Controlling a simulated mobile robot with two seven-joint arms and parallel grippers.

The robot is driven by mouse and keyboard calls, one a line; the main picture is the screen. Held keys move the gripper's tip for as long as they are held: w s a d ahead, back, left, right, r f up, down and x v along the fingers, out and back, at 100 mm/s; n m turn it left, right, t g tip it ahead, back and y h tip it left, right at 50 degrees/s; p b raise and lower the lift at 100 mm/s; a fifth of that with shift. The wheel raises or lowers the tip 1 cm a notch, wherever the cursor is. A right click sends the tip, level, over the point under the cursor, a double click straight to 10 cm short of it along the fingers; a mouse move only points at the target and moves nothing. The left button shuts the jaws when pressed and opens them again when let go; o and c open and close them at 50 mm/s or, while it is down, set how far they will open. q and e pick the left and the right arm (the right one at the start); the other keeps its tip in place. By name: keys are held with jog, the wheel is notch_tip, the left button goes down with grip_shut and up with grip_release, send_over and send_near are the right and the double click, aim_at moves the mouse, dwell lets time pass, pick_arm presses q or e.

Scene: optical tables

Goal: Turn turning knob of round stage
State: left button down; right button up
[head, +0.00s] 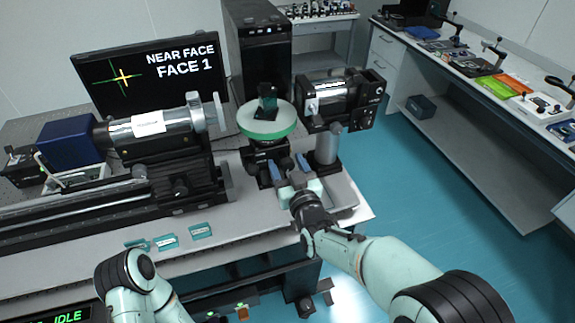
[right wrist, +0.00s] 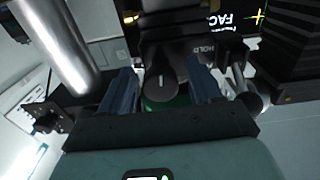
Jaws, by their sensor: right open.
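The round stage (head: 267,122) has a pale top with a green rim and carries a small dark block (head: 267,102). Its dark turning knob (right wrist: 160,82), with a white line on it, shows in the right wrist view. My right gripper (head: 289,165) is at the stage's front, below the disc. In the right wrist view its two blue fingers (right wrist: 160,72) are open, one on each side of the knob, with visible gaps. Whether the fingertips reach past the knob is unclear. My left arm shows at the bottom left of the head view, but its gripper is out of frame.
A camera-like unit (head: 340,98) on a grey post (head: 326,146) stands close right of the stage. A horizontal cylinder instrument (head: 155,128) stands to the left. A monitor (head: 150,77) reads "NEAR FACE, FACE 1". Small labelled plates (head: 200,230) lie on the table front.

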jog(key=c, duration=1)
jog(key=shift+n+b, duration=0.4)
jog(key=shift+b, duration=0.1)
jog(key=shift+n+b, duration=0.3)
jog(key=shift+n, duration=0.2)
jog(key=o, duration=1)
jog(key=shift+s, duration=0.1)
jog(key=v, duration=1.3)
jog(key=shift+b, duration=0.4)
